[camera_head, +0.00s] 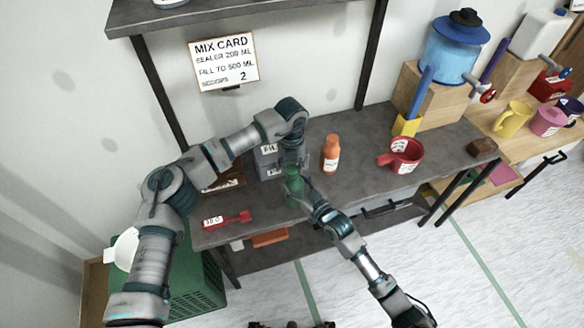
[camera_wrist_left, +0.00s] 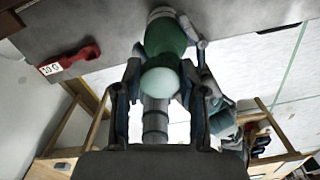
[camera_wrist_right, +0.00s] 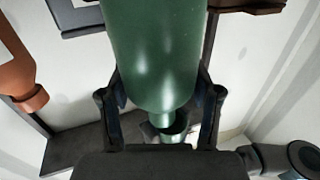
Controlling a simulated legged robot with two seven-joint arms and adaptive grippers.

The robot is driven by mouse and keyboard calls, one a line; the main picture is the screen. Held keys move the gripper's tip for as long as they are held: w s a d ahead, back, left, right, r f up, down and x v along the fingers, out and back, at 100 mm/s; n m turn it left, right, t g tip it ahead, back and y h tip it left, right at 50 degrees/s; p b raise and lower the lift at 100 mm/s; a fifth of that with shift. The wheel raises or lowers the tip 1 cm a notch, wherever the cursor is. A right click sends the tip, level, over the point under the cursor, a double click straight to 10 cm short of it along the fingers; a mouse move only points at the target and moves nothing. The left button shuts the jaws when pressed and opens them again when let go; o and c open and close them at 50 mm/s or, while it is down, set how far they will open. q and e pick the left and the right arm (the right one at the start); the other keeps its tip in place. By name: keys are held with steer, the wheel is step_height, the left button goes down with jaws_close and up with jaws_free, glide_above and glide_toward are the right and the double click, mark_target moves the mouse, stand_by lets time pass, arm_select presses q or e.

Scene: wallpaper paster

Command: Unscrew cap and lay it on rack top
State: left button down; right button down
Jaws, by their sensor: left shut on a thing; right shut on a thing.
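A green bottle (camera_head: 293,186) stands out over the front of the grey workbench. My right gripper (camera_head: 308,198) is shut around its body, which fills the middle of the right wrist view (camera_wrist_right: 155,50). My left gripper (camera_head: 293,163) is at the bottle's top end. In the right wrist view, a small dark green piece (camera_wrist_right: 172,134) shows by the narrow neck. I cannot tell whether cap and neck are joined.
A grey box with labels (camera_head: 266,160) stands behind the bottle. An orange bottle (camera_head: 330,155) and a red measuring cup (camera_head: 402,155) stand to the right. A red scoop (camera_head: 228,218) lies front left. The grey workbench (camera_head: 350,185) is bare before the orange bottle.

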mark_target(292, 168)
arm_select(q)
steer(key=shift+r, duration=0.15)
arm_select(e)
steer(key=shift+s+a, duration=0.1)
steer(key=shift+a, duration=0.05)
arm_select(q)
steer(key=shift+r, duration=1.95)
arm_select(e)
steer(key=shift+r, duration=0.1)
steer(key=shift+c, duration=0.8)
jaws_free()
